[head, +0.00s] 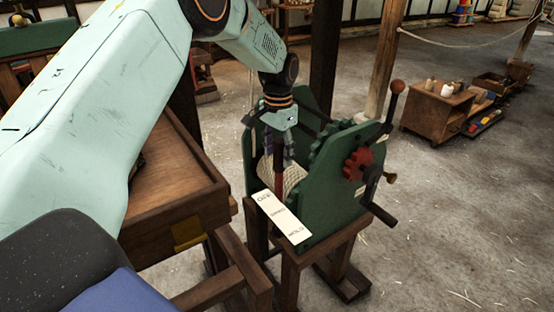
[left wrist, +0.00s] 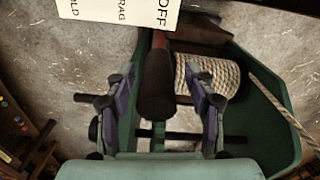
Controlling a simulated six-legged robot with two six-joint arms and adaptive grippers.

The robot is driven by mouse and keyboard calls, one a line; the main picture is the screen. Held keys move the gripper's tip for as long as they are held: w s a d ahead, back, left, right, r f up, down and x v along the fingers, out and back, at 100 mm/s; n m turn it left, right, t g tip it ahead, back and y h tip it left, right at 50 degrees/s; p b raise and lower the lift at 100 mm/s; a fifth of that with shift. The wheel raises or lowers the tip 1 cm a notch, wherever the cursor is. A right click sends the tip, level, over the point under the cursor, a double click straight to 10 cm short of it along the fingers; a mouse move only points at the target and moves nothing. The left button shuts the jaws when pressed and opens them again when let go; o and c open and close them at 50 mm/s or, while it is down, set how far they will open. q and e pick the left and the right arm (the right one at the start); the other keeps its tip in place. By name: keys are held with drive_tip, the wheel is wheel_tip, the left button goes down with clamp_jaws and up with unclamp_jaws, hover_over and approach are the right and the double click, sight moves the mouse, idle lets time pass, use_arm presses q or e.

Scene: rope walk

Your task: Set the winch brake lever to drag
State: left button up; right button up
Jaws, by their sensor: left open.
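The green winch (head: 330,205) stands on a wooden stand, with a rope drum (head: 292,178) inside. A white plate (head: 281,216) on its near side reads OFF, DRAG, HOLD. The brake lever (head: 278,172), a reddish shaft with a dark rounded grip, stands by the OFF end of the plate; it also shows in the left wrist view (left wrist: 157,92). My left gripper (head: 279,148) points down over it. In the left wrist view the open fingers (left wrist: 159,90) are on both sides of the grip, with gaps visible. My right gripper is not in view.
A red star knob (head: 355,164) and a crank with a ball end (head: 397,87) are on the winch's right side. A wooden bench (head: 180,190) is close on the left. A low cabinet (head: 436,110) stands at back right. The floor at right is mostly clear.

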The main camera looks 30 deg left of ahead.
sight(279, 161)
use_arm(q)
drive_tip(key=shift+w+d+f, duration=0.15)
drive_tip(key=shift+f, duration=0.45)
drive_tip(key=shift+w+d+f, duration=0.1)
drive_tip(key=shift+f, duration=0.7)
drive_tip(key=shift+s, duration=0.35)
drive_tip(key=shift+a+f, duration=0.1)
drive_tip(key=shift+a, duration=0.1)
drive_tip(key=shift+w+d+f, duration=0.1)
drive_tip(key=shift+w+d, duration=0.05)
drive_tip(key=shift+w, duration=0.2)
drive_tip(key=c, duration=0.4)
drive_tip(key=shift+s, duration=0.2)
drive_tip(key=c, duration=0.3)
clamp_jaws()
